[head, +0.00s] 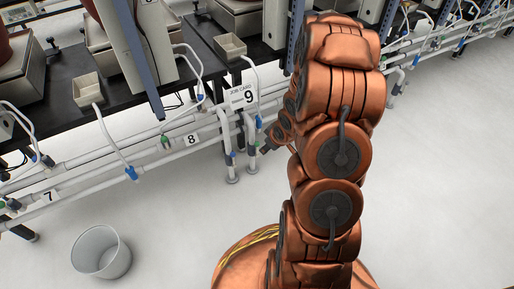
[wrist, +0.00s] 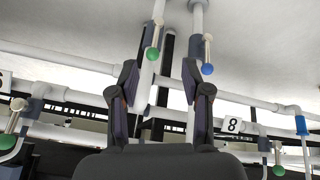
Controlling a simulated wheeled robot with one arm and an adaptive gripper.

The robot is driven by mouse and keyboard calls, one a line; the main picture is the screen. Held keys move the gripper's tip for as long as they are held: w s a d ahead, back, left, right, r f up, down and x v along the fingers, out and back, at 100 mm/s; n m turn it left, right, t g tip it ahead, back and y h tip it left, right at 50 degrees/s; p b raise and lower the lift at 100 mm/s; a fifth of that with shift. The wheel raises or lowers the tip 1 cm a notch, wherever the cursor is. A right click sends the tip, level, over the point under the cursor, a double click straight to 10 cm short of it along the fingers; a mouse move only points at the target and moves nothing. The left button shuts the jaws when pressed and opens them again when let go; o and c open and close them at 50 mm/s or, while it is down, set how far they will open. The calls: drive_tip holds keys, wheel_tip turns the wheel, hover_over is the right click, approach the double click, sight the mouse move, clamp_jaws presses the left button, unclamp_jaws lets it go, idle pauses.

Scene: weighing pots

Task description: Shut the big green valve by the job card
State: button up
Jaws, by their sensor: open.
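The white job card (head: 242,95) hangs on the pipe rail above the number 9. In the wrist view, a green-knobbed valve lever (wrist: 152,54) lies along a white upright pipe, just beyond my fingertips. A blue-knobbed lever (wrist: 207,69) is on the upright to its right. Another green-knobbed lever (wrist: 7,141) shows at the lower left. I cannot tell from size alone which green valve is the big one. My gripper (wrist: 160,76) is open and empty, apart from the knobs; its fingers also show in the head view (head: 268,147), partly behind my arm.
White pipes with number plates 8 (head: 191,139) and 7 (head: 48,196) run along the bench front. A small green knob (wrist: 278,170) is at the lower right of the wrist view. A white bin (head: 101,254) stands on the floor. The floor at right is clear.

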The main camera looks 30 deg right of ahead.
sight(257, 146)
drive_tip(key=shift+w+d+f+m+t+y+b, duration=0.25)
drive_tip(key=shift+w+f+t+b, duration=0.55)
drive_tip(key=shift+w+f+t, duration=0.8)
drive_tip(key=shift+w+d+f+m+t+y+b, duration=0.1)
drive_tip(key=shift+w+f+m+t+y+b, duration=0.25)
drive_tip(key=shift+w+f+t+b, duration=0.95)
drive_tip(key=shift+w+d+f+m+t+y+b, duration=0.1)
drive_tip(key=shift+w+f+m+t+y+b, duration=0.15)
drive_tip(key=shift+w+f+t, duration=1.3)
drive_tip(key=shift+w+f+g, duration=0.1)
drive_tip(key=shift+f+g, duration=0.45)
drive_tip(key=shift+f, duration=0.15)
clamp_jaws()
